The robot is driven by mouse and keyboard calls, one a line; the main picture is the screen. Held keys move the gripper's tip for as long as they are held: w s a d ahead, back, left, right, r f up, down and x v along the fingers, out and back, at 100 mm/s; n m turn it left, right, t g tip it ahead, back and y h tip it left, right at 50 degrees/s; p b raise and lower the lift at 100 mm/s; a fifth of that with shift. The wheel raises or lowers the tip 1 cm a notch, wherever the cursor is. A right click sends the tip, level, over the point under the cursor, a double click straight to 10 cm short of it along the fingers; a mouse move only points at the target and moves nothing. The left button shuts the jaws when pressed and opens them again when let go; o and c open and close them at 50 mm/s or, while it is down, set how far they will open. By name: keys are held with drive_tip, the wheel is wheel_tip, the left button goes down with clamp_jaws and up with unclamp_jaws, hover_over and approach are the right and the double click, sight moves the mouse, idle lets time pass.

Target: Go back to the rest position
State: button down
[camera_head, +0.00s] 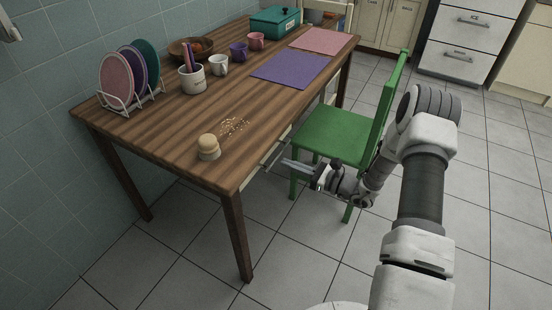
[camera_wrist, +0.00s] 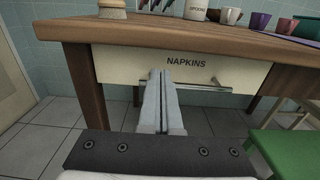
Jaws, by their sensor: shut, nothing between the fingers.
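My gripper (camera_head: 300,170) is shut and empty, held in the air just off the table's front side in the head view. In the wrist view, my gripper (camera_wrist: 162,76) has its fingers together and points at a closed drawer front labelled NAPKINS (camera_wrist: 190,72). The drawer has a metal bar handle (camera_wrist: 205,88) to the right of the fingers. The wooden table (camera_head: 180,140) stands left of my arm. Whether the fingertips touch the drawer front cannot be told.
A green chair (camera_head: 335,135) stands close beyond my gripper. On the table are a round wooden-topped brush (camera_head: 208,147), crumbs (camera_head: 234,127), a plate rack (camera_head: 130,100), a utensil crock (camera_head: 192,79), cups, purple (camera_head: 290,70) and pink (camera_head: 320,41) mats and a teal box (camera_head: 274,22). Open tiled floor (camera_head: 320,270) lies in front.

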drive_tip(key=v, duration=0.6)
drive_tip(key=shift+p, duration=0.35)
drive_tip(key=s+a+r+n+g+h, duration=0.2)
drive_tip(key=s+a+r+n+g, duration=0.25)
drive_tip(key=s+r+n, duration=0.35)
drive_tip(key=s+a+r+n+g+h, duration=0.25)
drive_tip(key=s+r+n+g, duration=0.3)
drive_tip(key=r, duration=0.45)
drive_tip(key=s+d+r+n+t+h, duration=0.6)
drive_tip(key=s+r+n+h, duration=0.5)
drive_tip(key=s+r, duration=0.15)
wheel_tip(320, 180, up, 16)
drive_tip(key=p, duration=1.7)
drive_tip(key=shift+s+d, duration=0.3)
drive_tip(key=shift+s, duration=0.15)
